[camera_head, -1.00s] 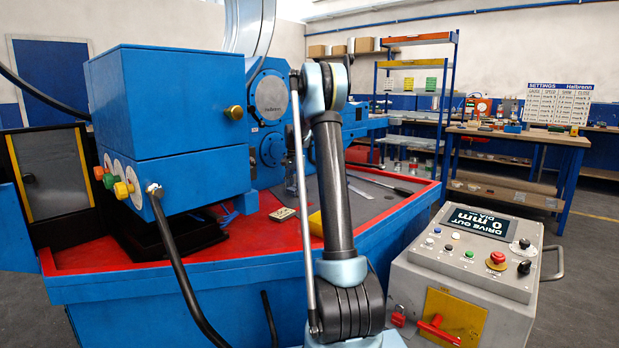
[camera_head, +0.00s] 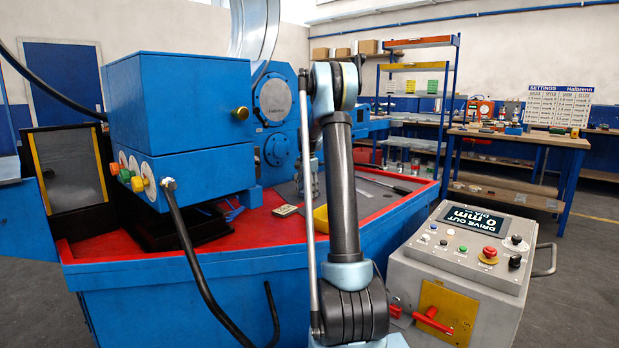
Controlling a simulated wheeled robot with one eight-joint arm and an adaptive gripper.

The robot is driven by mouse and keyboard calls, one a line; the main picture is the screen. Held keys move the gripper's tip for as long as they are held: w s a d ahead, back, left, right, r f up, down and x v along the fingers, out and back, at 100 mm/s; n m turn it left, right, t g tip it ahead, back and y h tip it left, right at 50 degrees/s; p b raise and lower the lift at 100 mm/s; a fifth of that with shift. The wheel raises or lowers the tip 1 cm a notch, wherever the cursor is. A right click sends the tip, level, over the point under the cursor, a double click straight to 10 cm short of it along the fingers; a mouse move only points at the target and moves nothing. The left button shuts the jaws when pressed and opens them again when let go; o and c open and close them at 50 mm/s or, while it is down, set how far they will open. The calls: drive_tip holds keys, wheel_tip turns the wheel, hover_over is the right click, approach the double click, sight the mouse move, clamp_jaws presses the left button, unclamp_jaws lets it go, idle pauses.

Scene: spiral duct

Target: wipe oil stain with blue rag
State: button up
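A small blue crumpled shape (camera_head: 234,211) lies on the machine's red tray, beside the blue housing; it may be the blue rag, but it is too small and partly hidden to be sure. I cannot make out an oil stain; a grey plate on the tray behind my arm is partly covered by the arm. My arm rises through the middle of the view and bends at a joint near the top.
The blue machine (camera_head: 180,125) with its red tray (camera_head: 270,232) fills the left and middle. A yellow bin (camera_head: 320,218) stands on the tray behind my arm. A grey control console (camera_head: 415,255) stands close on the right. Workbench (camera_head: 515,140) and shelving are farther back. Grey floor is open at far right.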

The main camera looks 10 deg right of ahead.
drive_tip(key=shift+d+r, duration=0.1)
drive_tip(key=shift+r, duration=4)
